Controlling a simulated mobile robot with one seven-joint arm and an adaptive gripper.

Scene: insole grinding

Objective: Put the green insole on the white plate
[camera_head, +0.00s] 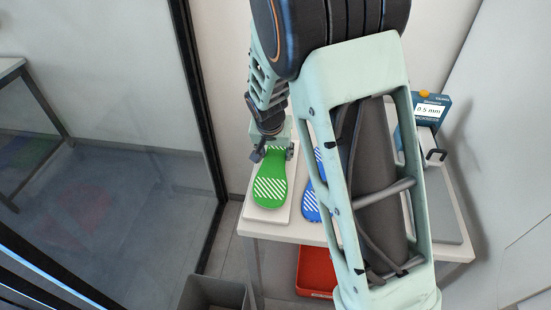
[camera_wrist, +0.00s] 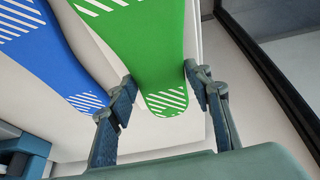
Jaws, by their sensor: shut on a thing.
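The green insole (camera_head: 268,178) has white striped patches and lies lengthwise over the white plate (camera_head: 250,213) at the table's left end. The plate's rim shows around it; I cannot tell whether the insole rests on the plate or hangs just above it. My gripper (camera_head: 273,153) is shut on the insole's far end. In the wrist view my gripper (camera_wrist: 160,84) has one finger on each side edge of the green insole (camera_wrist: 150,50), near its striped end.
A blue insole (camera_head: 311,207) lies to the right, partly hidden by my arm; it also shows in the wrist view (camera_wrist: 42,50). A blue device (camera_head: 434,103) with a "0.5 mm" display stands at the back right. Below the white table (camera_head: 285,232) are a red bin (camera_head: 315,272) and a grey bin (camera_head: 214,292).

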